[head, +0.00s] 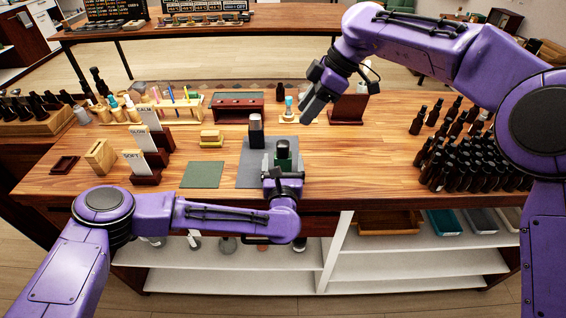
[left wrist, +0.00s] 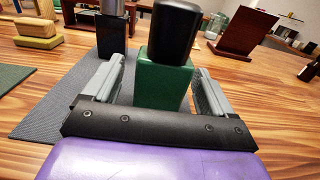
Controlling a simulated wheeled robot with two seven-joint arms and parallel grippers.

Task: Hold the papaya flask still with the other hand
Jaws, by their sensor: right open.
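A green flask with a tall black cap (left wrist: 165,80) stands upright between the fingers of my left gripper (left wrist: 160,85). A narrow gap shows between it and the left finger; the right finger is very close to its side. No label names either flask papaya. My right gripper (head: 308,112) is open above the table's back, beside a small teal-topped dropper bottle (head: 289,106).
The grey mat (head: 250,178) lies on the wooden table, with a green mat (head: 203,175) left of it. Card holders (head: 146,177) stand farther left. Many dark bottles (head: 465,165) crowd the right end. The table between mat and bottles is clear.

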